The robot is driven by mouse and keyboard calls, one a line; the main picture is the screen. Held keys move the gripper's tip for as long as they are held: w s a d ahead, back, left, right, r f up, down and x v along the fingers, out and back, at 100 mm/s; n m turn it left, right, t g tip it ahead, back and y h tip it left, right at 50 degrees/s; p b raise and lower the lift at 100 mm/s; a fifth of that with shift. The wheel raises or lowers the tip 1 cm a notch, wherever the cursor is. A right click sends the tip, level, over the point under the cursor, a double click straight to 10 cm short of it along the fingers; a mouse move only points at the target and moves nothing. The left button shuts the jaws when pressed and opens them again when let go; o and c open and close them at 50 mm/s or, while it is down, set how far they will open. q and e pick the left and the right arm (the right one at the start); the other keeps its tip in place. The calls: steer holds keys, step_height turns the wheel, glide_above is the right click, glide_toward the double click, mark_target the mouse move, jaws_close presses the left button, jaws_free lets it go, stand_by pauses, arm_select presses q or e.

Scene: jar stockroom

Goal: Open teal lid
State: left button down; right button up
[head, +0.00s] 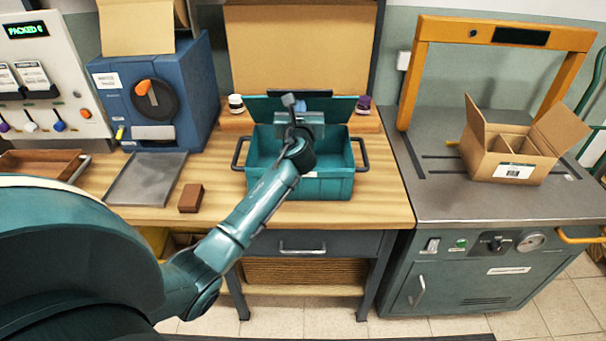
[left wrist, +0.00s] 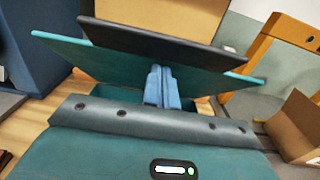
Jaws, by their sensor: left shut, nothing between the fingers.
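The teal box (head: 325,187) stands on the wooden bench with its top open and a dark handle at each side. Its teal lid (head: 342,107) is raised at the back edge, tilted up and back; it also shows in the left wrist view (left wrist: 100,64). My left gripper (head: 300,105) reaches over the box from the front, and its blue fingers (left wrist: 157,80) are shut and empty, in front of the lid. I cannot tell whether they touch it. My gripper and forearm hide part of the box's inside. My right gripper is not in view.
A dark panel (left wrist: 150,38) stands behind the lid. Small jars (head: 236,103) (head: 363,104) sit on either side of it. A grey tray (head: 145,180) and a brown block (head: 191,198) lie left of the box. An open carton (head: 515,150) stands on the metal machine at right.

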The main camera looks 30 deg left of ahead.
arm_select(q)
steer(key=shift+w+a, duration=0.1)
steer(key=shift+w, duration=0.05)
steer(key=shift+w+a+r, duration=0.2)
steer(key=shift+w+a, duration=0.2)
steer(key=shift+w, duration=0.2)
steer(key=shift+w+a+r, duration=0.25)
steer(key=shift+w+a, duration=0.1)
steer(key=shift+w, duration=0.3)
steer(key=shift+w+a+r, duration=0.2)
steer(key=shift+w+a, duration=0.2)
steer(key=shift+w, duration=0.2)
steer(key=shift+b+x, duration=1.25)
steer(key=shift+x, duration=0.65)
steer(key=shift+w+a+r, duration=0.1)
steer(key=shift+w+a, duration=0.1)
